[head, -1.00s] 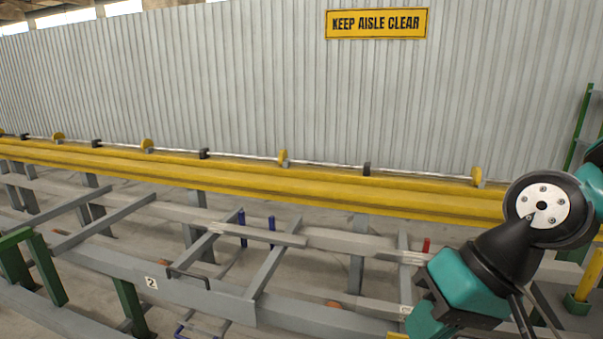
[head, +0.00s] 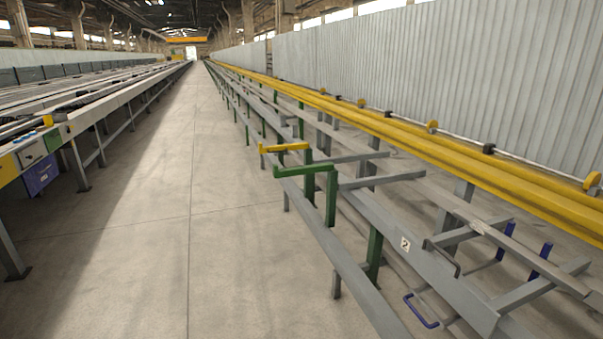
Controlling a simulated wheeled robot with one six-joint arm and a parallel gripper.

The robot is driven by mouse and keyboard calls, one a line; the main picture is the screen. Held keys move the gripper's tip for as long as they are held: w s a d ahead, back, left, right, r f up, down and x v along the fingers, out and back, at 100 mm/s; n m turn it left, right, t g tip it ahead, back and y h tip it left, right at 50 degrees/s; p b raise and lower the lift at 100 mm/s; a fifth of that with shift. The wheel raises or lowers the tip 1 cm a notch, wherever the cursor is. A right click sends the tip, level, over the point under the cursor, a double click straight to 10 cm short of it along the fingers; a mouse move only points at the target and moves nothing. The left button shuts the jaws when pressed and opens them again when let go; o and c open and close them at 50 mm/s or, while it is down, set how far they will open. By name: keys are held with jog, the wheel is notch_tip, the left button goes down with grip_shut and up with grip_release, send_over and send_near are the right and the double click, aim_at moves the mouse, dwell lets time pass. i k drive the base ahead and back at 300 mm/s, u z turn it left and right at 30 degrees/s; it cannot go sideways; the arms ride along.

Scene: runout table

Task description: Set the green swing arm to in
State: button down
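The green swing arm (head: 303,169) is on the runout table's near side, right of the picture's middle. It is a flat green bar on top of a green upright post, and its free end points left over the aisle side. A yellow bar (head: 284,147) of similar shape sits just behind it. My gripper is not in view.
A grey beam with a "2" plate (head: 405,244) runs along the table, with a blue handle (head: 421,311) below it. Blue pegs (head: 541,260) stand at the right. The aisle floor (head: 150,230) is clear. Another long table (head: 70,140) lines the left.

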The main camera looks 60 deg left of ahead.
aim_at(289, 171)
jog(key=u, duration=1.8)
jog(key=i, duration=0.9)
jog(key=u, duration=1)
jog(key=i, duration=3.4)
jog(key=z, duration=0.9)
jog(key=i, duration=0.9)
jog(key=z, duration=1.55)
jog(key=i, duration=0.45)
jog(key=z, duration=0.4)
